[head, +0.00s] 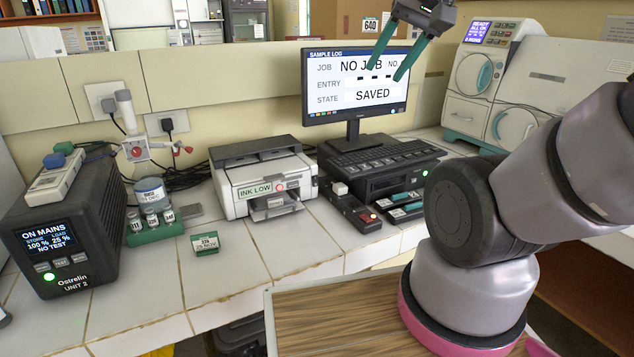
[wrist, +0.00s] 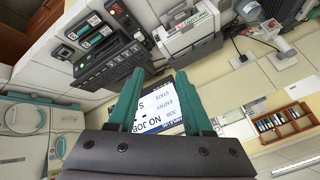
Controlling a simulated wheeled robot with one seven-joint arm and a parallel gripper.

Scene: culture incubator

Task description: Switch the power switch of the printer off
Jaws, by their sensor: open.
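The printer (head: 235,187) is a white and dark grey box on the tiled bench, left of the monitor, in the head view. Its front shows a green INK LOW label, a small red-orange lit spot (head: 281,188) and small controls beside it. I cannot tell which control is the power switch or its position. The printer also shows in the wrist view (wrist: 190,38), tilted, at the top. My gripper (head: 385,74) is open and empty, its two green fingers raised in front of the monitor, up and right of the printer. The fingers also show in the wrist view (wrist: 160,75).
The monitor (head: 312,84) reads NO JOB and SAVED. A keyboard on a dark unit (head: 390,160) stands right of the printer. A black UPS box (head: 98,235), vials (head: 152,222) and a small green-labelled box (head: 205,243) are left. Bare tiles lie before the printer.

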